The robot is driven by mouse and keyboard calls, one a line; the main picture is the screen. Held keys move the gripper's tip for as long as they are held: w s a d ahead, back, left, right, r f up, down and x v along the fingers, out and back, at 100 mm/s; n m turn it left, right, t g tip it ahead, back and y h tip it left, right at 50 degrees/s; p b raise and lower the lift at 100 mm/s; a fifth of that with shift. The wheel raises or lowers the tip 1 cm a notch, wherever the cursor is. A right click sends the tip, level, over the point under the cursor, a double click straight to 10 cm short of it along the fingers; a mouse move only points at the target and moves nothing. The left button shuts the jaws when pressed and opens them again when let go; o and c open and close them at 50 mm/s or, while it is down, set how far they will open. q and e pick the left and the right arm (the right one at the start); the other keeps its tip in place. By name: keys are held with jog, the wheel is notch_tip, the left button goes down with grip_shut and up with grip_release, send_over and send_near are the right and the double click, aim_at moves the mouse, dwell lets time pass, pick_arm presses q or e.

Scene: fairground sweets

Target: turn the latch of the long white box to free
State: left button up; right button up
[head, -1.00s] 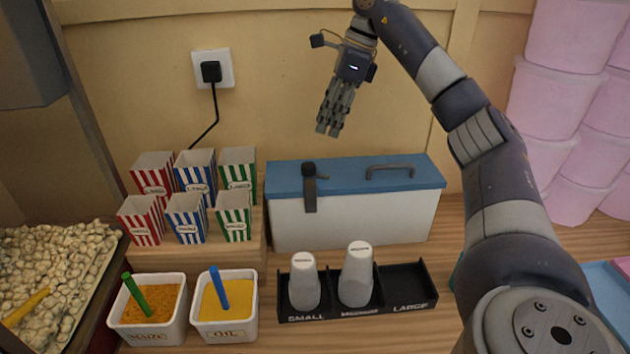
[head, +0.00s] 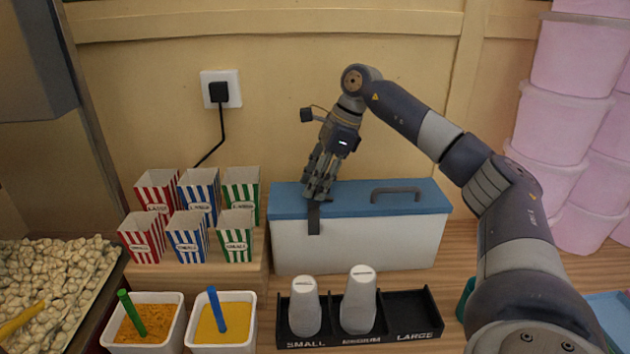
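The long white box (head: 385,243) stands against the back wall with its blue lid (head: 350,199) down. Its dark latch (head: 314,220) is near the left end of the front edge, with its strap hanging straight down the white face. My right gripper (head: 317,194) points down, with its fingertips right at the top of the latch. The fingers hide the latch's knob. I cannot tell whether they are closed on it or only around it. My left gripper is not in view.
A dark handle (head: 396,191) is on the lid's right half. Striped popcorn boxes (head: 187,236) stand on a wooden step just left. A black cup tray (head: 412,302) with white cup stacks (head: 358,305) is in front. Pink tubs (head: 570,60) are stacked at right.

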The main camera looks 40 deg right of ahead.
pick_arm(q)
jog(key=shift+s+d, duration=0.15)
pick_arm(e)
jog(key=shift+f, duration=0.2)
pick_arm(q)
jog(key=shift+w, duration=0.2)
pick_arm(e)
jog(key=shift+c, duration=0.6)
